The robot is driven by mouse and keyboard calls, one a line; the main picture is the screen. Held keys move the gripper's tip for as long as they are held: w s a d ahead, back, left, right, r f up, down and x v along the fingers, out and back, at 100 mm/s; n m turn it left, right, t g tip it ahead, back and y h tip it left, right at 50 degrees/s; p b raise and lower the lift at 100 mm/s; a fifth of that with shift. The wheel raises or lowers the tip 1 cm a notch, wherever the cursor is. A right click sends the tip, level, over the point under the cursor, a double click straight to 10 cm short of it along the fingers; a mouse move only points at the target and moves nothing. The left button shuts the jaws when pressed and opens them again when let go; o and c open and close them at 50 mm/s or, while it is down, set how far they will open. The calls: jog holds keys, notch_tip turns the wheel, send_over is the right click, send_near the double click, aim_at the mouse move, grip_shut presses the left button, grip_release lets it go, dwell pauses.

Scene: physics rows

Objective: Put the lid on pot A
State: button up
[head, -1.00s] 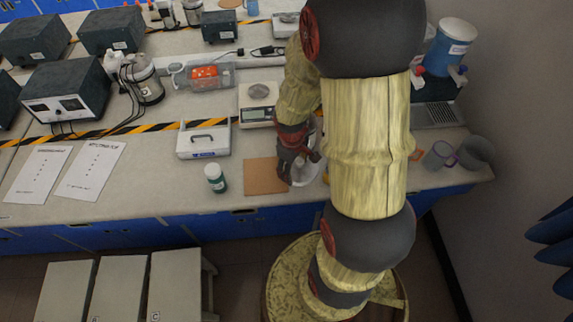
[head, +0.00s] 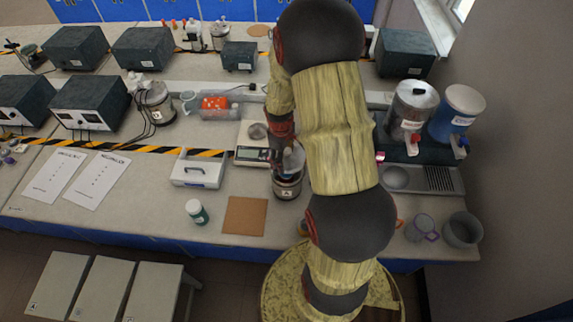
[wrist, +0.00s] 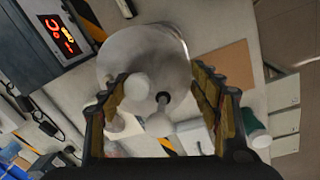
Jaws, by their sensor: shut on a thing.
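Pot A (head: 287,190) is a metal pot with a dark band and an "A" label, standing on the bench right of the cork mat. My gripper (head: 288,158) is just above it. In the head view the lid (head: 293,161) is a pale shape at the pot's top. I cannot tell whether the lid touches the rim.
The cork mat (head: 245,215) and a green-and-white bottle (head: 196,211) lie left of the pot. A scale (head: 252,150) and a white box (head: 198,169) stand behind.

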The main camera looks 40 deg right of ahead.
jog(key=shift+a+f, duration=0.25)
jog(key=shift+a, duration=0.05)
jog(key=shift+s+d+f+b, duration=0.1)
jog(key=shift+d+f+b, duration=0.1)
jog(key=shift+f+b, duration=0.4)
jog(key=shift+a+f+b, duration=0.15)
jog(key=shift+f+b, duration=0.4)
jog(key=shift+f, duration=0.15)
jog(key=shift+f+b, duration=1.1)
jog(key=shift+f, duration=0.55)
jog(key=shift+f, duration=0.4)
jog(key=o, duration=1.4)
jog(key=shift+r, duration=0.1)
